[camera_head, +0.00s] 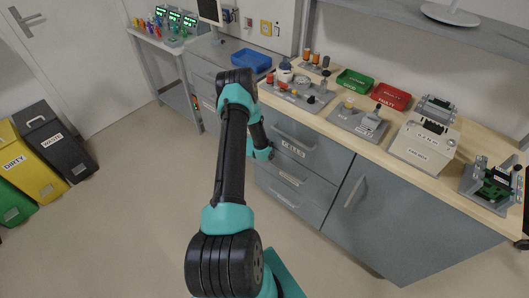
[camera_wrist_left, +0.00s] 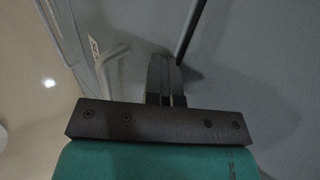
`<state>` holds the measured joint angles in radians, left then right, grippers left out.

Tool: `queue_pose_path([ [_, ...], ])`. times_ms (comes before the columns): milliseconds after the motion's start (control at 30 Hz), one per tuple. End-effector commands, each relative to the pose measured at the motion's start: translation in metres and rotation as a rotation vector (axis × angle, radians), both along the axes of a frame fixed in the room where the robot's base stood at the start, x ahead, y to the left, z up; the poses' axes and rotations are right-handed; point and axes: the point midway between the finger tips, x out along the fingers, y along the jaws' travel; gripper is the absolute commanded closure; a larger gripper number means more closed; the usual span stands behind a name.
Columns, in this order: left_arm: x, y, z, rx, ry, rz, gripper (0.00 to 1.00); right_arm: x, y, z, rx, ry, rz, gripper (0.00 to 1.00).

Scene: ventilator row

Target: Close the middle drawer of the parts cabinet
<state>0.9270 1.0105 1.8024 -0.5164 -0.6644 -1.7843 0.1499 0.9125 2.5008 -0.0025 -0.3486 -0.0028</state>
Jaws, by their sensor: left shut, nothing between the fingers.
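The parts cabinet is the grey unit under the wooden counter. Its drawers are stacked at the left: a top drawer (camera_head: 312,150) with a label and bar handle, a middle drawer (camera_head: 298,183) below it, and a bottom drawer (camera_head: 284,201). I cannot tell how far the middle drawer stands out. My left gripper (camera_head: 270,153) is at the left side of the drawer fronts, partly hidden by my arm. In the left wrist view its fingers (camera_wrist_left: 166,82) are shut and empty, close to a grey surface; contact is unclear. A labelled front with a handle (camera_wrist_left: 112,65) shows left of them.
A cabinet door (camera_head: 385,215) with a vertical handle is right of the drawers. Waste bins (camera_head: 57,145) stand far left. The floor before the drawers is clear.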

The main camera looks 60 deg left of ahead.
Motion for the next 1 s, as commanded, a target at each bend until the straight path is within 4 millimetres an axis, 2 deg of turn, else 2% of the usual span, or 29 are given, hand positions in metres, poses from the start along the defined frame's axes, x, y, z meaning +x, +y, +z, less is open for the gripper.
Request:
queue_pose_path([
  [233,0.006,0.003,0.001,0.008,-0.008,-0.002,1.0,0.0,0.0,0.0,0.0,0.0,0.0,0.57],
  [567,0.003,-0.001,0.001,0.008,-0.008,-0.006,1.0,0.0,0.0,0.0,0.0,0.0,0.0,0.57],
  [867,-0.028,-0.02,0.001,0.001,-0.001,-0.018,1.0,0.0,0.0,0.0,0.0,0.0,0.0,0.57],
  [1000,-0.048,-0.025,0.023,0.002,-0.002,-0.018,1.0,0.0,0.0,0.0,0.0,0.0,0.0,0.57],
])
